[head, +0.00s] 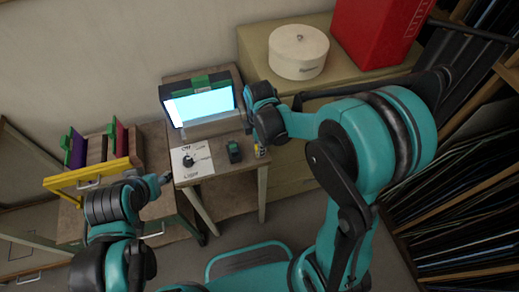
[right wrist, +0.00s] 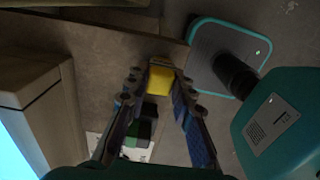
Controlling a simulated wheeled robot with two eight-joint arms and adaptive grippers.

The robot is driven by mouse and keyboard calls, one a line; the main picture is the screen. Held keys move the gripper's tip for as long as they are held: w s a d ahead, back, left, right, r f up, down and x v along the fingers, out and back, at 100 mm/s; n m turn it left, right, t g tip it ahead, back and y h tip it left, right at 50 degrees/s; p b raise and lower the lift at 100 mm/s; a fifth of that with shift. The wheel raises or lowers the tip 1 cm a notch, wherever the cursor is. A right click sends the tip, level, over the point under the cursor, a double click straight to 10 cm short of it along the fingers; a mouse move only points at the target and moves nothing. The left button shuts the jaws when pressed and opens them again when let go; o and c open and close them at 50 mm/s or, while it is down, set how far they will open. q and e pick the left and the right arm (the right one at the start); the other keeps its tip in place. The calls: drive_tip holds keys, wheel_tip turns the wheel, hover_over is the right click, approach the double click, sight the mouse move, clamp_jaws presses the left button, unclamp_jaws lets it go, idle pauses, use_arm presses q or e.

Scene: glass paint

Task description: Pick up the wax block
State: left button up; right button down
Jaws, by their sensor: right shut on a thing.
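The wax block appears to be the small yellow block (right wrist: 161,86) between the fingertips in the right wrist view. My right gripper (right wrist: 163,82) is shut on it, with one finger along each side. In the head view my right gripper (head: 260,151) is at the right front corner of the small table, and only a little yellow shows there. I cannot tell whether the block touches the table. My left gripper (head: 165,178) is at the table's left edge, away from the block; its fingers are too small to read.
A dark block with green (head: 234,152) stands on the small table (head: 227,176), left of my right gripper. A white panel with a dark knob (head: 191,161) lies further left. A lit screen (head: 200,106) stands behind. A yellow-framed rack (head: 92,178) is at left, a beige cabinet at right.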

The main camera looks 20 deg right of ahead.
drive_tip(key=shift+r, duration=0.15)
drive_tip(key=shift+r, duration=0.3)
drive_tip(key=r+p, duration=0.1)
drive_tip(key=r, duration=0.1)
drive_tip(key=r+p, duration=0.1)
drive_tip(key=r, duration=0.1)
drive_tip(key=shift+s+d, duration=0.15)
drive_tip(key=shift+s, duration=0.05)
drive_tip(key=s+d+r+p, duration=0.3)
drive_tip(key=s+d+r, duration=0.2)
drive_tip(key=s, duration=0.5)
drive_tip(key=shift+r+p, duration=0.3)
drive_tip(key=shift+r, duration=0.3)
drive_tip(key=shift+w+f, duration=0.1)
